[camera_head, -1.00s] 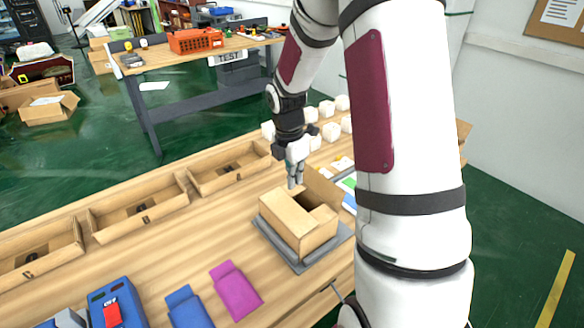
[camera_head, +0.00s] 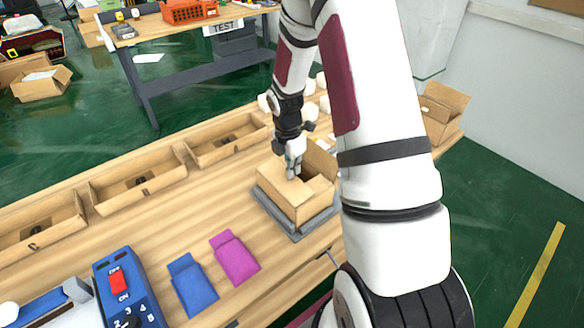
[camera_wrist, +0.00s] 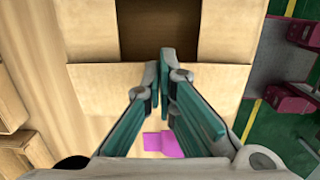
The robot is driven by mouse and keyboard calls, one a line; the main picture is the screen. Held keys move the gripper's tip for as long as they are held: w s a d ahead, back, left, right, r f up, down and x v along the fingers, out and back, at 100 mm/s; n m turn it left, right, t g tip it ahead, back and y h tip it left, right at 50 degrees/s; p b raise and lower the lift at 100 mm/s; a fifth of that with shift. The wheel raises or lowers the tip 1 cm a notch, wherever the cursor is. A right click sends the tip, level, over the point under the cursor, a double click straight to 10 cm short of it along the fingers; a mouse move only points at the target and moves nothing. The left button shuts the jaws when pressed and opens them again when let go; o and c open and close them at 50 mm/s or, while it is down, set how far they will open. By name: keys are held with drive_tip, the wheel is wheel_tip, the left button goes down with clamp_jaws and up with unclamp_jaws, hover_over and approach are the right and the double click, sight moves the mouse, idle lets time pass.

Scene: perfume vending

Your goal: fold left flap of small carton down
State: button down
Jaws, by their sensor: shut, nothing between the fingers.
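The small open carton (camera_head: 299,204) sits on a grey platform (camera_head: 290,231) on the wooden table. In the head view, a flap lies nearly flat over its left part, a back-right flap (camera_head: 319,158) stands up, and the dark opening is between. My gripper (camera_head: 291,174) is shut and empty, with its fingertips at the left flap, close above or touching it; I cannot tell which. Flaps flank the opening on both sides.
Wooden bins (camera_head: 139,188) line the table's back left. A purple pouch (camera_head: 235,258), a blue pouch (camera_head: 193,286) and a blue switch box (camera_head: 128,290) lie in front. Another open carton (camera_head: 441,113) stands at the right end. The table between bins and pouches is clear.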

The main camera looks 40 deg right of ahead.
drive_tip(key=shift+s+d+f, duration=0.1)
drive_tip(key=shift+f, duration=0.7)
drive_tip(key=shift+r, duration=0.1)
